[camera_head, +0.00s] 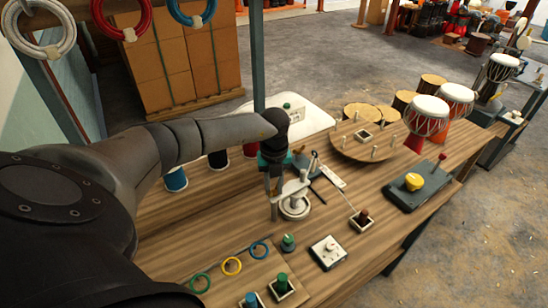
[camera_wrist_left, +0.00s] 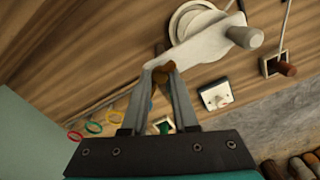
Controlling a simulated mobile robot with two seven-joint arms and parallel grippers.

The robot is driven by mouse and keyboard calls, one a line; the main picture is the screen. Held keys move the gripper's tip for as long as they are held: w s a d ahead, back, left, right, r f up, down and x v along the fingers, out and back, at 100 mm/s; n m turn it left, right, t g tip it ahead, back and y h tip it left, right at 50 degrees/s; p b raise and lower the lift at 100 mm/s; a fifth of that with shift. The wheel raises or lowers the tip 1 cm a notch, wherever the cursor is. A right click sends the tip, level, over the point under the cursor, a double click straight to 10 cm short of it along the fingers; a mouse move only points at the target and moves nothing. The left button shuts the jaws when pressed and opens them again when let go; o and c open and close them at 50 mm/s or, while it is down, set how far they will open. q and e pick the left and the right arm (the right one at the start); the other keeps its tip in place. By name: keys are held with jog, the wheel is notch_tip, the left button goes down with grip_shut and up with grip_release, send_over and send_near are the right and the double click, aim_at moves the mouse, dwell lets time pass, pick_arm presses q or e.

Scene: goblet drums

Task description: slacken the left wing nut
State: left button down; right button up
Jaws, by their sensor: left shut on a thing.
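A pale grey bar-shaped fixture (camera_head: 296,188) stands on a round white base (camera_head: 294,207) on the wooden table. It also shows in the left wrist view (camera_wrist_left: 205,42), with a grey peg at its right end. At the bar's left end a small brown piece (camera_wrist_left: 161,75) sits between my fingertips; it may be the left wing nut, but its shape is mostly hidden. My left gripper (camera_head: 274,200) points down at the fixture's left side and is shut on this piece. It also shows in the left wrist view (camera_wrist_left: 163,70). My right gripper is not in view.
A white switch box (camera_head: 328,251), a brown-knobbed box (camera_head: 362,219) and coloured rings (camera_head: 232,266) lie nearer. A round board with pegs (camera_head: 364,141) and a dark base with a yellow knob (camera_head: 415,182) stand to the right. Goblet drums (camera_head: 428,116) stand beyond.

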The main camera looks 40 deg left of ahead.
aim_at(274, 191)
pick_arm(q)
jog(key=n+p, duration=0.2)
jog(key=n, duration=0.1)
jog(key=n+p, duration=0.2)
jog(key=n, duration=0.1)
jog(key=shift+r+n, duration=0.2)
jog(key=shift+n, duration=0.1)
jog(key=n+p, duration=0.3)
jog(key=n, duration=0.1)
jog(key=shift+f+n+p, duration=0.1)
jog(key=shift+n+p, duration=0.5)
jog(key=shift+n, duration=0.5)
jog(key=c, duration=0.7)
grip_release()
jog(key=shift+f, duration=0.1)
jog(key=shift+r+p, duration=0.3)
jog(key=shift+r, duration=0.25)
notch_tip(274, 191, up, 14)
jog(key=shift+r+p, duration=0.1)
jog(key=shift+p, duration=0.55)
